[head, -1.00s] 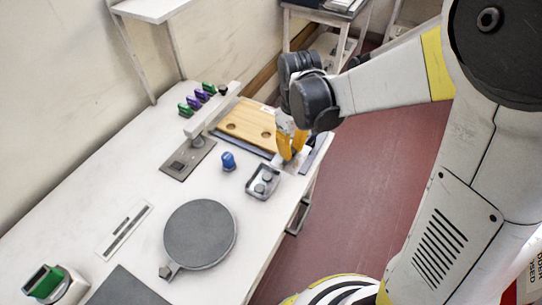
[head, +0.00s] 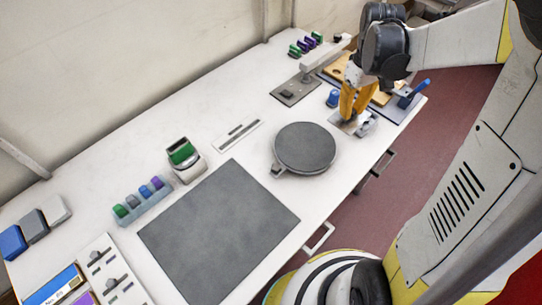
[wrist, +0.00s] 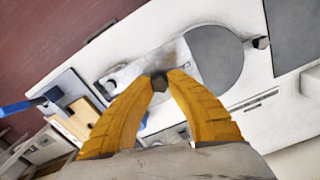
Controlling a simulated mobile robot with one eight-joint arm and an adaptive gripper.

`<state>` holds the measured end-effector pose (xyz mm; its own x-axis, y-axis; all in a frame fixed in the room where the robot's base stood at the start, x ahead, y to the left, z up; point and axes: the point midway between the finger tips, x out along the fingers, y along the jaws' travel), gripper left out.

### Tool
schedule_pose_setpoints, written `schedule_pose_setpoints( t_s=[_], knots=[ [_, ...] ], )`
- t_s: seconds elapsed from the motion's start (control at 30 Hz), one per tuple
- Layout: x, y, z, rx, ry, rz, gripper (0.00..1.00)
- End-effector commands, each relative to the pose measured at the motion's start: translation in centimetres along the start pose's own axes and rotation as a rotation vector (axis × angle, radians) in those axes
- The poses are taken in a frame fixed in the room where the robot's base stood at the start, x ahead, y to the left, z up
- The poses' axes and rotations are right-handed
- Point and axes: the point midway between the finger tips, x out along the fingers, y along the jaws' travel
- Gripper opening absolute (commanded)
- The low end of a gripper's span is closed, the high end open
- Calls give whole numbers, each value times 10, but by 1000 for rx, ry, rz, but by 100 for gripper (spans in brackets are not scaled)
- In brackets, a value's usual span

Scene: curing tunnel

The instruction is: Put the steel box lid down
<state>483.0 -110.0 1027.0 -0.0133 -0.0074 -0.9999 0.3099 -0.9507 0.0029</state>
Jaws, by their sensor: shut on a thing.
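My gripper (head: 350,118) has its two yellow fingers pointing down near the table's right edge. In the wrist view, the fingertips (wrist: 161,82) are shut on the dark knob of the steel box lid (wrist: 185,62), a shiny flat plate. The lid also shows below the fingers in the head view (head: 342,124). A small steel box (head: 368,124) shows beside and partly behind the lid and fingers. I cannot tell whether the lid touches the box or the table.
A round grey plate (head: 304,146) with a short handle lies close by. A blue knob-like piece (head: 333,98), a wooden board (head: 340,68) and a blue-handled tool (head: 412,94) are near my gripper. A large dark mat (head: 218,230) lies nearer. White table (head: 235,100) is bare towards the wall.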

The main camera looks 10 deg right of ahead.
Motion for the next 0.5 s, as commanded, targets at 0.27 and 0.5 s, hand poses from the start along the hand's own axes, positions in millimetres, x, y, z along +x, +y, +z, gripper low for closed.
schedule_pose_setpoints(
  t_s=[0.27,0.5],
  knots=[
    [34,-46,-18,-1,0,0,0],
    [64,-93,-36,2,0,0,0]
  ],
)
